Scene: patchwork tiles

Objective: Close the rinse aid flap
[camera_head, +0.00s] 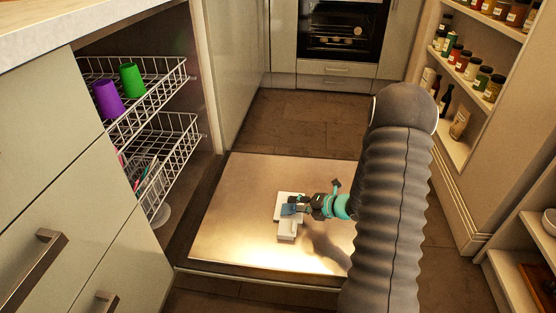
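The dishwasher door (225,225) lies open and flat, its steel inner face up. A small white dispenser unit (287,230) sits near the middle of that face. A light blue piece (289,209) shows at the dispenser, beside my gripper; whether it is the rinse aid flap, and how far open it is, I cannot tell. My gripper (302,207), dark with teal parts behind it, reaches in from the right, low over the dispenser, and covers part of it. Its fingers are too small to show whether they are open or shut, or whether they touch the flap.
Two wire racks (165,130) stand at the left, the upper with a purple cup (108,99) and a green cup (132,81). My grey sleeved arm blocks the door's right side. Jar shelves (470,70) stand at the right, an oven (342,30) at the back. Floor beyond the door is clear.

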